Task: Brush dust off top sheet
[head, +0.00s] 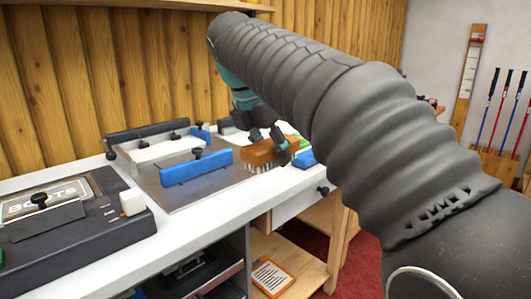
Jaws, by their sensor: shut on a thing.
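A brush (258,153) with a brown wooden back and pale bristles is at the right part of the bench, bristles down. My gripper (269,143) is shut on the brush from above. The bristles are close to the surface there; I cannot tell whether they touch it. A white stack of sheets (160,151) lies in a grey metal jig (190,190) left of the brush, behind a blue bar (196,168). Any dust on the top sheet is too small to tell.
A dark binding machine (95,225) stands at the front left of the white bench (165,249). Blue and green items (304,158) lie just right of the brush. My arm hides much of the right side. A wood-plank wall (75,75) is behind.

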